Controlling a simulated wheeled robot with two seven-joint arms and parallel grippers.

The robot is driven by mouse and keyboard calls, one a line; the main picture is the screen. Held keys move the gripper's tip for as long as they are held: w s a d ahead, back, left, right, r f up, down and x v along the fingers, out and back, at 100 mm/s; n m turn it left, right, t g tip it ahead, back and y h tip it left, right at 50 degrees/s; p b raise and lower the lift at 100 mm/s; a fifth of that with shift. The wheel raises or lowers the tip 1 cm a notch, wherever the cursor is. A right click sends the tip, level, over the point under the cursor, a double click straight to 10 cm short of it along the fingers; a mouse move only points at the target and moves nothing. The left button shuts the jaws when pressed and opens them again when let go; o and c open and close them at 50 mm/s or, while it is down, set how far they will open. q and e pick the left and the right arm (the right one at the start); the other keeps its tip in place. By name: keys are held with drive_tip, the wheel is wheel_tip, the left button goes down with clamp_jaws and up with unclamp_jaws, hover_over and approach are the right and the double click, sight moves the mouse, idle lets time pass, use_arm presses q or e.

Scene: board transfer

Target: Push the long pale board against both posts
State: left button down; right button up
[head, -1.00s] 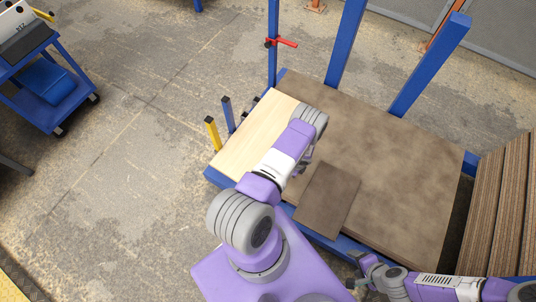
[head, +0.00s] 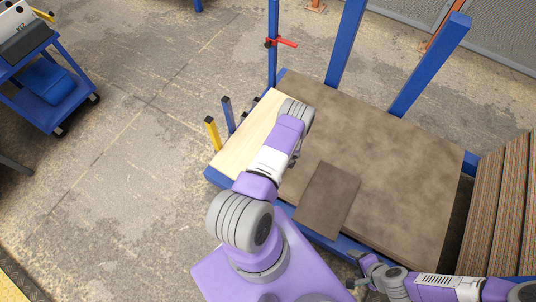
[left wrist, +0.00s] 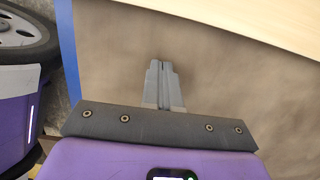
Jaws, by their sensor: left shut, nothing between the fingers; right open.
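The long pale board (head: 245,143) lies along the left side of the brown-topped table in the head view, partly covered by my left arm. A yellow post (head: 212,133) and a blue-grey post (head: 228,115), both with dark tops, stand along its outer left edge. Whether the board touches them I cannot tell. My left gripper is mostly hidden behind my arm in the head view. In the left wrist view, my left gripper (left wrist: 161,66) is shut and empty over the brown surface, with the pale board (left wrist: 275,18) beyond its tips. My right gripper (head: 358,270) is open and empty near the table's front edge.
A small dark brown panel (head: 326,200) lies on the brown surface (head: 395,165) near the front. Tall blue uprights (head: 430,65) and a red clamp handle (head: 285,43) stand at the back. Stacked boards (head: 497,210) are at right. A blue cart (head: 50,85) stands far left.

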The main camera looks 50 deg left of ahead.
use_arm(q)
drive_tip(key=shift+s+a, duration=0.4)
drive_tip(key=shift+a, duration=0.55)
drive_tip(key=shift+s+a, duration=0.45)
drive_tip(key=shift+a, duration=0.5)
drive_tip(key=shift+s+a, duration=0.4)
drive_tip(key=shift+a, duration=0.55)
drive_tip(key=shift+d, duration=0.1)
drive_tip(key=shift+w+d+r+p, duration=0.1)
drive_tip(key=shift+w+d+p, duration=0.15)
drive_tip(key=shift+d, duration=0.45)
drive_tip(key=shift+w+d+p, duration=0.1)
drive_tip(key=shift+w+d, duration=0.25)
drive_tip(key=shift+d, duration=0.3)
wheel_tip(320, 180, up, 7)
drive_tip(key=p, duration=0.5)
drive_tip(key=shift+w, duration=0.1)
